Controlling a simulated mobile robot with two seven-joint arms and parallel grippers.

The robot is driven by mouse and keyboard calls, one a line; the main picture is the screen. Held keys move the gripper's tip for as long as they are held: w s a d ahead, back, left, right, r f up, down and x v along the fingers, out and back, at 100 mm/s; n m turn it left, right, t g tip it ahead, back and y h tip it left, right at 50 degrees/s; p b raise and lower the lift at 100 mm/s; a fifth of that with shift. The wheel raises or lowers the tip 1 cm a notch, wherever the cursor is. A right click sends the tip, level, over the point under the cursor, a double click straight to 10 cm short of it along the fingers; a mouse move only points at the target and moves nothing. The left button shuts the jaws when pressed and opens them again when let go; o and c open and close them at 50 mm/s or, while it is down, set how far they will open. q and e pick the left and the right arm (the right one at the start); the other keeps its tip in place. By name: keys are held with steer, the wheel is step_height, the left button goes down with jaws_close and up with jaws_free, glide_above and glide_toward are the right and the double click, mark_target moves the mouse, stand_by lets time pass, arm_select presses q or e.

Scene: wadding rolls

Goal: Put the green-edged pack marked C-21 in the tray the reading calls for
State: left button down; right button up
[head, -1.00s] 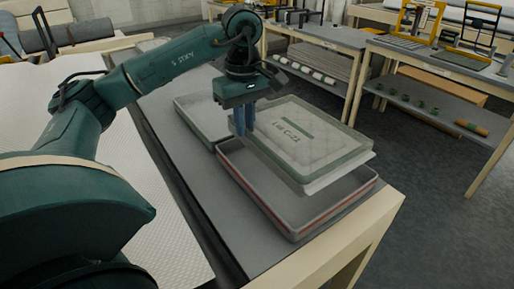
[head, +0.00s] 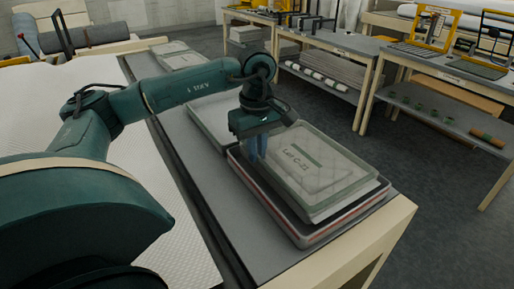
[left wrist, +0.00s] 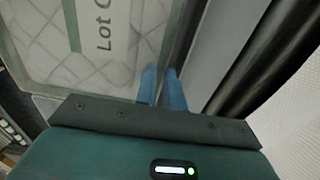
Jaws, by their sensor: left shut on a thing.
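The green-edged pack (head: 322,170) is clear and quilted, with a label reading "Lot C-21". It lies nearly flat over the red-striped tray (head: 312,240) on the near end of the bench, covering most of its inside. I cannot tell whether it touches the tray's floor. My left gripper (head: 257,147) is shut on the pack's left edge. In the left wrist view the blue fingers (left wrist: 162,85) pinch the edge beside the pack (left wrist: 95,50), its label partly cut off. A second tray (head: 212,122) stands behind, partly hidden by my arm. My right gripper is out of view.
Another flat pack or tray (head: 178,56) lies at the far end of the bench. White quilted sheeting (head: 150,200) covers the table at left. Across the floor stand benches with yellow frames (head: 425,28) and shelves of rolls (head: 320,82). No reading is legible.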

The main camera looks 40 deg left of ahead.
arm_select(q)
steer(key=shift+f, duration=0.2)
steer(key=c, duration=1.5)
jaws_free()
steer(key=shift+r+p, duration=0.35)
steer(key=shift+r, duration=0.15)
step_height(320, 180, up, 12)
steer(key=p, duration=0.2)
steer(key=shift+r, duration=0.15)
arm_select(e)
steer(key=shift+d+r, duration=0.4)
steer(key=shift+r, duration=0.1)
